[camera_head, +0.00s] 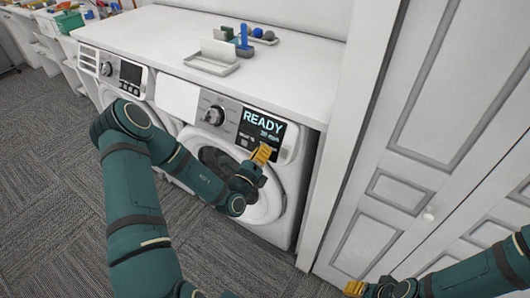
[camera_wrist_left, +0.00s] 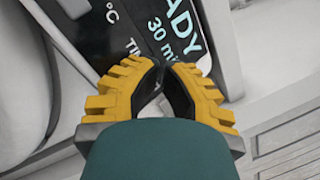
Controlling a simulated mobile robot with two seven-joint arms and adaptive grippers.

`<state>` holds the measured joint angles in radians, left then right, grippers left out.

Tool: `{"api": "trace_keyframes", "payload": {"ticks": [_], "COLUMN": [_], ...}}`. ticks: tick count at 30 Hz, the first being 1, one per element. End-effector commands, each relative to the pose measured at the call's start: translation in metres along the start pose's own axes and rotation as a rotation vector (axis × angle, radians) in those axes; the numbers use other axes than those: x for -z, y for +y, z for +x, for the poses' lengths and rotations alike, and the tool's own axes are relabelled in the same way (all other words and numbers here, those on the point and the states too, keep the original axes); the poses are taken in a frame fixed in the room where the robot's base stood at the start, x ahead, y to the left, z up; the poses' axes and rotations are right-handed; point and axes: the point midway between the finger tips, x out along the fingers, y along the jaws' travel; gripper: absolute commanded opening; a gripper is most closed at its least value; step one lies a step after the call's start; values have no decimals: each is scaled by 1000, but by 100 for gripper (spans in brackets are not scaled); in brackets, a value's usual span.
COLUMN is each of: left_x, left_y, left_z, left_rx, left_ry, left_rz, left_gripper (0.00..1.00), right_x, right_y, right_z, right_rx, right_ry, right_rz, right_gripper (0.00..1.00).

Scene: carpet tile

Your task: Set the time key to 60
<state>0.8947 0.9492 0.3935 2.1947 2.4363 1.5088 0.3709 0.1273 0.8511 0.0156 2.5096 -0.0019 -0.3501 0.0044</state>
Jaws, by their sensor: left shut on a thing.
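The washer's dark display panel (camera_head: 262,130) reads "READY" with a smaller time line below. In the left wrist view the display (camera_wrist_left: 150,22) shows "30 mi…", "°C" and a partly covered "TI…" label. My left gripper (camera_head: 262,153) is at the panel's lower edge, its fingertips (camera_wrist_left: 164,66) together over the area below the time reading. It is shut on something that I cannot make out. The tips hide the time key, and I cannot tell whether they touch the panel. My right gripper (camera_head: 370,289) is low at the bottom edge, partly cut off; its jaws are unclear.
The washer's knob (camera_head: 214,115) is left of the display, and its round door (camera_head: 265,205) is below. A second machine (camera_head: 128,75) stands to the left. The white counter (camera_head: 150,30) above carries a tray (camera_head: 212,66) and small items. White cabinet doors (camera_head: 400,170) stand at right.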

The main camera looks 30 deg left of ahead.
Motion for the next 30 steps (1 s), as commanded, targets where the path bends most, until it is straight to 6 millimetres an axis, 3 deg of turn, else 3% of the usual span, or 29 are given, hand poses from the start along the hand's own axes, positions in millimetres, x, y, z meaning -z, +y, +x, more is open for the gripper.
{"api": "trace_keyframes", "payload": {"ticks": [30], "left_x": [3], "left_y": [3], "left_z": [6], "left_rx": [1], "left_ry": [0], "left_rz": [0], "left_gripper": [0], "right_x": [0], "right_y": [-1], "right_z": [-2], "right_rx": [0], "right_ry": [0], "right_rz": [0], "right_gripper": [47]}}
